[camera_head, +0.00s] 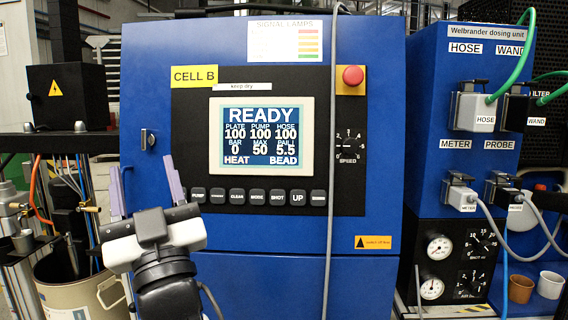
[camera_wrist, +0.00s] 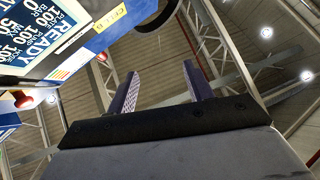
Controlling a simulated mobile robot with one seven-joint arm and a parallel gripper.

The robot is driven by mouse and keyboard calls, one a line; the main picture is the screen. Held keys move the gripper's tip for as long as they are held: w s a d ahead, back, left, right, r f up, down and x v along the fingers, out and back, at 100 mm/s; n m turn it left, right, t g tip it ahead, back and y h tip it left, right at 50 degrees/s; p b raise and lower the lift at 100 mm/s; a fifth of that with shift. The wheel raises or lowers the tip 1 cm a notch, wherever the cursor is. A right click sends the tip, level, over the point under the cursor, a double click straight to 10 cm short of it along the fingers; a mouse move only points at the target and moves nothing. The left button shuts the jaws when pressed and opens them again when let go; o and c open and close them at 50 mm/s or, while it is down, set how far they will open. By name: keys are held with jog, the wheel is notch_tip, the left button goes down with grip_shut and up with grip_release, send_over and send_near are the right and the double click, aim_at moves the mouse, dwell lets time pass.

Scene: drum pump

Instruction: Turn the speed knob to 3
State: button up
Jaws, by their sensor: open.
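The speed knob (camera_head: 349,147) is a small dark knob with a white scale around it, on the black panel of the blue cabinet, above the word SPEED. Its pointer setting is too small to read. My gripper (camera_head: 143,178) is in front of the cabinet's left part, left of the display and well to the left of the knob. Its two purple fingers are apart with nothing between them. In the wrist view the open fingers (camera_wrist: 162,85) point up at the ceiling. The knob is not clearly seen in that view.
A red stop button (camera_head: 353,76) sits just above the knob. A grey cable (camera_head: 329,230) hangs down the cabinet front just left of the knob. The display (camera_head: 261,144) reads READY, with a row of buttons (camera_head: 257,196) below. A dosing unit (camera_head: 430,110) with hoses stands at right.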

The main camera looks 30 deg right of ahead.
jog(key=s+d+f+m+g+h, duration=0.25)
jog(key=d+m+h, duration=0.4)
jog(key=d, duration=0.75)
jog(key=m+g+h+p, duration=0.3)
jog(key=g+h+p, duration=0.4)
jog(key=p, duration=0.5)
send_near(350, 150)
jog(key=t+h, duration=0.1)
jog(key=x, duration=0.3)
jog(key=p+x, duration=0.1)
jog(key=x, duration=0.1)
jog(key=f+x, duration=0.1)
jog(key=x, duration=0.2)
jog(key=shift+w+d+p, duration=0.25)
jog(key=shift+w+p, duration=0.05)
jog(key=shift+w, duration=0.15)
jog(key=shift+h, duration=0.25)
jog(key=c, duration=1)
